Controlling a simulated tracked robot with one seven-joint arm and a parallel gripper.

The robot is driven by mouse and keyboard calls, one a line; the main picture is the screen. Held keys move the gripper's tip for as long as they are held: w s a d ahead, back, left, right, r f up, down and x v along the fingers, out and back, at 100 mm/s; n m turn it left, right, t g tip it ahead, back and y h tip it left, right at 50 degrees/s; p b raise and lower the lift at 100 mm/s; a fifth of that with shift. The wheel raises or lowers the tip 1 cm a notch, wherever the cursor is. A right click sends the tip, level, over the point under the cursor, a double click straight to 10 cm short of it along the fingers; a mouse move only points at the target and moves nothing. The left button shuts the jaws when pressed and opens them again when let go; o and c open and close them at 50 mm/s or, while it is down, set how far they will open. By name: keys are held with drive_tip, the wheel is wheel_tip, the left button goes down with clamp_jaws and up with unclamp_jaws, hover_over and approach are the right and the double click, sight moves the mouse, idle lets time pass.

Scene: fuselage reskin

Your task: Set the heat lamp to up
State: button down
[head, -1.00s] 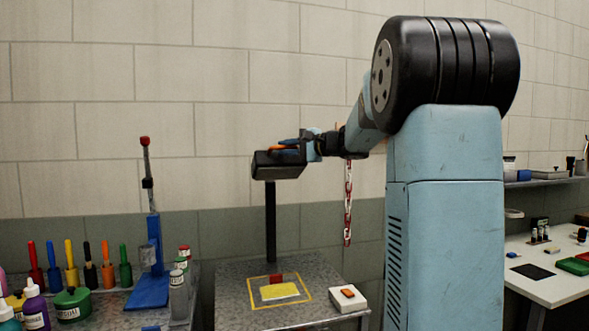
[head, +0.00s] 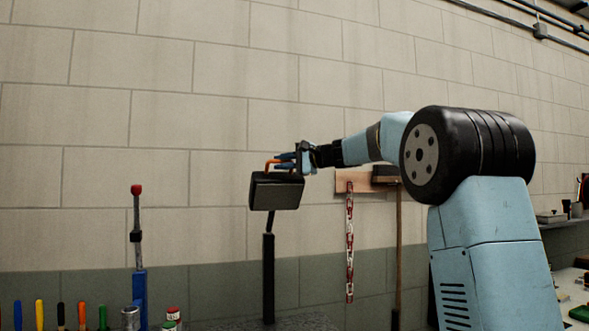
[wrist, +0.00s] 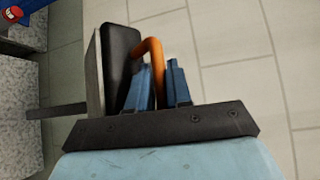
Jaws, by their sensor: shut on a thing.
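The heat lamp is a dark box-shaped head (head: 276,191) on a black post (head: 268,275), with a thinner rod between them. In the head view its lighter grey panel faces towards me and the head looks tilted. An orange handle (head: 271,164) is on the head. My gripper (head: 287,160) is at the top right of the lamp head, shut on this handle. In the wrist view the orange handle (wrist: 153,48) runs down between the blue fingers of my gripper (wrist: 159,80), beside the black lamp head (wrist: 120,50). The grip's lower part is hidden.
A blue stand with a red-tipped rod (head: 137,215) is left of the lamp. A red-and-white chain (head: 350,240) hangs on the wall at right. Coloured tool handles (head: 60,315) line the lower left. The wall above the lamp is clear.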

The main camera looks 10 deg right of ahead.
drive_tip(key=shift+a, duration=0.15)
drive_tip(key=c, duration=1.3)
unclamp_jaws()
drive_tip(key=shift+w+f, duration=0.1)
drive_tip(key=shift+o, duration=0.7)
drive_tip(key=shift+d, duration=0.2)
drive_tip(key=v, duration=1.3)
drive_tip(key=shift+d, duration=0.25)
drive_tip(key=s+a+f+n+g+h, duration=0.2)
drive_tip(key=s+a+f+h, duration=0.1)
drive_tip(key=s+f, duration=0.6)
drive_tip(key=s+a+f+n+g+h, duration=0.15)
drive_tip(key=s+f+h, duration=0.25)
drive_tip(key=s+f, duration=0.5)
drive_tip(key=s+d+f+n+h, duration=0.2)
drive_tip(key=s+d+f+h, duration=0.1)
drive_tip(key=s+f, duration=0.5)
drive_tip(key=s+d+f+n+h, duration=0.2)
drive_tip(key=s+f, duration=0.6)
drive_tip(key=s, duration=0.5)
drive_tip(key=shift+s+d+f+n+g+h, duration=0.4)
drive_tip(key=shift+d+h, duration=0.2)
drive_tip(key=shift+h, duration=0.3)
